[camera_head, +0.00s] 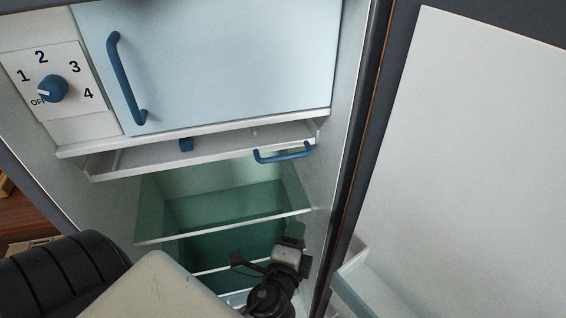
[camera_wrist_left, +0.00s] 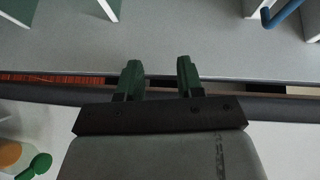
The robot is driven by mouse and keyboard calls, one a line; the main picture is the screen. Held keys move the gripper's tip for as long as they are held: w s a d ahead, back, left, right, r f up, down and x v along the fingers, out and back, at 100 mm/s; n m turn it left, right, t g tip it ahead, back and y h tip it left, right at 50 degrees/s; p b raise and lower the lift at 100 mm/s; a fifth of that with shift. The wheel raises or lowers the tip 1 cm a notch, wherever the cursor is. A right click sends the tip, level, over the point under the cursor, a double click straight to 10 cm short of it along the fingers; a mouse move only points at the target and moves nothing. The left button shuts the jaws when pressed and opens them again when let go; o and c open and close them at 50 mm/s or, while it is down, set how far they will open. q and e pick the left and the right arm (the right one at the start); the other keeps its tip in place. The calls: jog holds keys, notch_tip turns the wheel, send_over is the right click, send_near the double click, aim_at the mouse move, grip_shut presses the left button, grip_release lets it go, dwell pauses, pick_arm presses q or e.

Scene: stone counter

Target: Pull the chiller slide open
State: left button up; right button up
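The chiller slide appears to be the shallow white tray (camera_head: 140,158) under the pale blue compartment in the head view. A blue bar handle (camera_head: 283,154) is at its right, and a small blue tab (camera_head: 186,144) is nearer its middle. My left gripper (camera_head: 265,258) is below and apart from the blue handle, in front of the lower shelves. In the left wrist view my left gripper (camera_wrist_left: 158,72) has its two dark green fingers apart with nothing between them. A blue handle (camera_wrist_left: 282,12) shows at that view's top right. My right gripper is not in view.
A pale blue door (camera_head: 225,65) with a long blue handle (camera_head: 122,80) sits above the tray. A numbered dial (camera_head: 52,88) is at left. Glass-edged shelves (camera_head: 225,227) lie below. The open fridge door (camera_head: 470,150) with a door bin (camera_head: 375,285) stands at right.

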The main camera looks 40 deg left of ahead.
aim_at(282, 156)
pick_arm(q)
jog(key=s+a+r+t+y, duration=0.1)
jog(key=a+r+y, duration=0.1)
jog(key=r, duration=0.4)
jog(key=s+a+r+t+y, duration=0.1)
jog(key=s+r+y, duration=0.1)
jog(key=r, duration=0.4)
jog(key=p+x, duration=0.1)
jog(key=x, duration=0.2)
jog(key=p+x, duration=0.2)
jog(key=x, duration=0.2)
jog(key=p+x, duration=0.1)
jog(key=x, duration=0.2)
jog(key=shift+w+r+p, duration=0.1)
jog(key=shift+r+p, duration=0.2)
jog(key=shift+r, duration=0.05)
jog(key=shift+w+a, duration=0.25)
jog(key=shift+w, duration=0.05)
jog(key=shift+c, duration=0.3)
grip_shut()
jog(key=shift+f, duration=0.1)
